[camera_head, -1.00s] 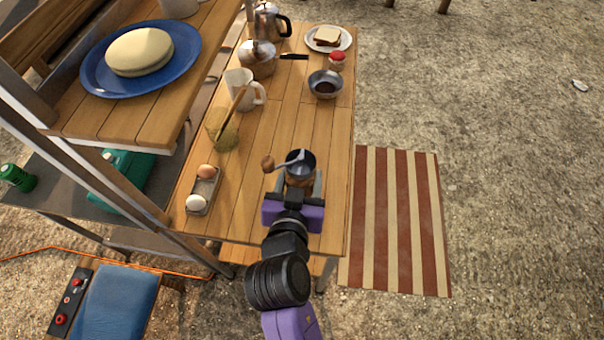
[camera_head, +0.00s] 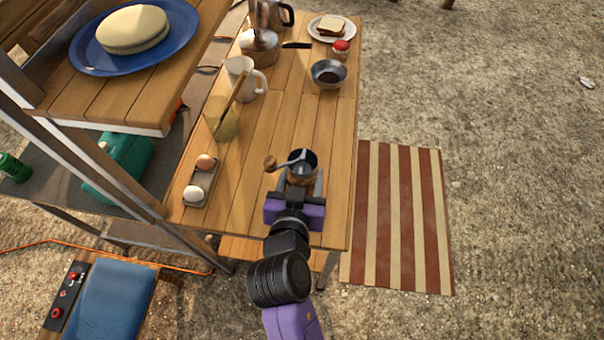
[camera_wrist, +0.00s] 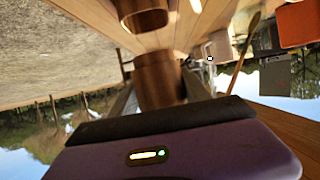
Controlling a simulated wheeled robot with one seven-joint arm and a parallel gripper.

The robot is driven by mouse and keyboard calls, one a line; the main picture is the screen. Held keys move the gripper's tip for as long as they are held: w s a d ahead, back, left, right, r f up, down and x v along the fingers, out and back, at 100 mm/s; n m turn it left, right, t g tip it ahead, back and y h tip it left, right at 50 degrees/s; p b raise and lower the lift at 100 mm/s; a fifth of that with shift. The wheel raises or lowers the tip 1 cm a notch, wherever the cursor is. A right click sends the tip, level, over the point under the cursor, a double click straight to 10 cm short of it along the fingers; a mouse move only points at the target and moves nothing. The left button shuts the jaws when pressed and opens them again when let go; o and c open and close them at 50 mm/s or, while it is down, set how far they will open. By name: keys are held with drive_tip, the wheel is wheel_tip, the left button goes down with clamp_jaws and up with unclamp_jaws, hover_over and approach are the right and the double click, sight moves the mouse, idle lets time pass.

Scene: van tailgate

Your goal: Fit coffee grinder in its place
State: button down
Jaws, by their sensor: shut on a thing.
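The coffee grinder (camera_head: 302,163) has a dark metal bowl top, a crank with a round wooden knob and a brown wooden body. My gripper (camera_head: 304,184) is shut on its body from the near side, at the near right part of the wooden table (camera_head: 255,200). The grinder stands about upright. In the wrist view its brown body (camera_wrist: 160,82) fills the space between the fingers, and a second brown round part shows past it. I cannot tell whether its base touches the table.
An egg holder (camera_head: 198,181) with two eggs, a glass jar (camera_head: 222,122) and a white jug (camera_head: 240,80) stand to the left. A small metal bowl (camera_head: 328,73) and a plate with a sandwich (camera_head: 331,29) are farther back. The boards ahead and left of the grinder are clear.

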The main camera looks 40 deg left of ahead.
drive_tip(key=shift+f+b, duration=2)
drive_tip(key=shift+f, duration=0.6)
drive_tip(key=c, duration=0.5)
unclamp_jaws()
drive_tip(key=shift+o, duration=0.3)
drive_tip(key=shift+f, duration=0.15)
drive_tip(key=v, duration=0.8)
drive_tip(key=shift+b, duration=0.45)
drive_tip(key=shift+w, duration=0.1)
